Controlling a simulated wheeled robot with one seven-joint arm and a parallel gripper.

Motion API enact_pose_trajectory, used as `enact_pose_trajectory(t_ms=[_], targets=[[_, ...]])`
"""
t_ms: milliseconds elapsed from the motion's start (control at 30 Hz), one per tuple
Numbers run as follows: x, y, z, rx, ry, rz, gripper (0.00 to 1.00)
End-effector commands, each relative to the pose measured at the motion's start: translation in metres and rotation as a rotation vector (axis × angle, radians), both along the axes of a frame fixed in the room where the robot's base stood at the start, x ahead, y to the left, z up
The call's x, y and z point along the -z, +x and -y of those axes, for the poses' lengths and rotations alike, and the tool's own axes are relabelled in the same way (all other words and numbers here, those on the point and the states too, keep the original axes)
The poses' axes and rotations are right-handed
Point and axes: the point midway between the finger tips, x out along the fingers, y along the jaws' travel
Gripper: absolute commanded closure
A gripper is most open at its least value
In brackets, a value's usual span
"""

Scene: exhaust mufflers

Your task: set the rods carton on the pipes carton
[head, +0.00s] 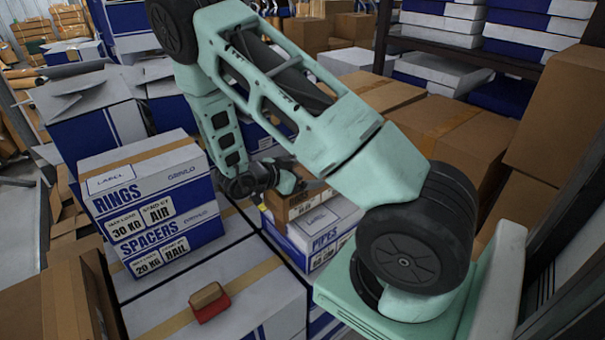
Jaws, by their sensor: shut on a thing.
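My gripper (283,184) is at the end of the mint-green arm, in the middle of the head view. It is shut on a brown carton, which I take for the rods carton (305,203); its printed name is mostly hidden. The white and blue pipes carton (325,226) shows directly below the brown carton, its printed name readable. The brown carton is over the pipes carton's back left part; whether the two touch I cannot tell. My arm hides the right side of both, and the fingertips are hard to make out.
The rings carton (140,190) is stacked on the spacers carton (175,245) at left. A small red and brown object (209,303) lies on a large white box (255,305) in front. Brown cartons (455,130) and a shelf with flat boxes stand at right.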

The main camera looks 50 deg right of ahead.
Motion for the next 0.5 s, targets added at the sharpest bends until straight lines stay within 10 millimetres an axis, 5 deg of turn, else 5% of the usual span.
enact_pose_trajectory(t_ms=[433,467,500], targets=[[0.0066,0.0000,0.0008,0.001,-0.004,0.001,0.64],[0.0065,0.0001,0.0009,0.001,-0.004,0.001,0.06],[0.0060,0.0001,0.0008,0.001,-0.004,0.001,0.00]])
